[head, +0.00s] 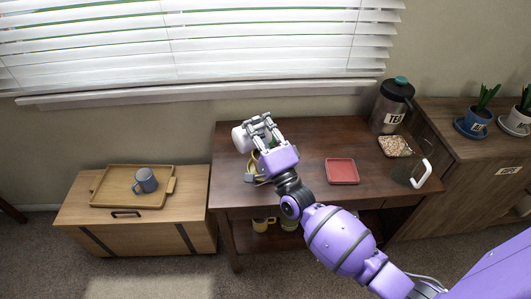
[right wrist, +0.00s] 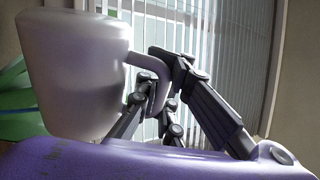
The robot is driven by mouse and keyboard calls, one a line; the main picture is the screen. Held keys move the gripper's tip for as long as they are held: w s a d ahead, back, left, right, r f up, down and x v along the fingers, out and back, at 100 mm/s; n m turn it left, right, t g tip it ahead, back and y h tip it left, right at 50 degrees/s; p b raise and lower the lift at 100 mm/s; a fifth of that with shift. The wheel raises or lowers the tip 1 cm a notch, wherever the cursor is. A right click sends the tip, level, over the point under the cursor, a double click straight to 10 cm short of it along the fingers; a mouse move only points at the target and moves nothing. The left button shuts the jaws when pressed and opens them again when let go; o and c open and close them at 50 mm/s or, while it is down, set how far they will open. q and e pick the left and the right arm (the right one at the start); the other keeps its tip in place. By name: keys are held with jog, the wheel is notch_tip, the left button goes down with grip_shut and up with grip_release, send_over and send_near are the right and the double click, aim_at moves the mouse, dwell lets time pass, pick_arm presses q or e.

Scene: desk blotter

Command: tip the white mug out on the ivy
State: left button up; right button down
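The white mug (head: 239,138) is over the left back part of the dark desk (head: 310,135). It looks tipped well over onto its side; its mouth does not show clearly. My right gripper (head: 257,128) is shut on its handle, which shows between the fingers in the right wrist view (right wrist: 155,85), beside the mug's body (right wrist: 72,75). Broad green leaves (right wrist: 14,100), likely the ivy, show beside the mug at the left edge of that view. In the head view my gripper and the mug hide most of what stands below, with a yellowish edge (head: 252,164) showing. My left gripper is out of view.
A red tray (head: 342,171) lies right of my gripper. A tea canister (head: 390,106), a pebble-filled dish (head: 394,146) and a white-handled clear jug (head: 408,172) stand at the desk's right. A blue-grey mug (head: 145,181) sits on a tray on the left chest (head: 85,215).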

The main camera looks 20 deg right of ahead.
jog(key=shift+w+d+r+m+t+h, duration=0.1)
jog(key=shift+d+r+m+t+h, duration=0.1)
jog(key=shift+d+m+h, duration=0.65)
jog(key=shift+w+d+r+m+t+h, duration=0.15)
jog(key=shift+d+m+h, duration=0.3)
jog(key=shift+m, duration=0.8)
dwell(0.8)
jog(key=shift+w+d+r+m+h+p, duration=0.1)
jog(key=shift+d+m+h+p, duration=0.1)
jog(key=shift+d+m+h, duration=0.6)
jog(key=shift+w+d+m+h+p, duration=0.1)
jog(key=shift+d+m+h+p, duration=0.3)
jog(key=shift+m, duration=0.8)
dwell(0.9)
jog(key=shift+a, duration=0.1)
dwell(0.7)
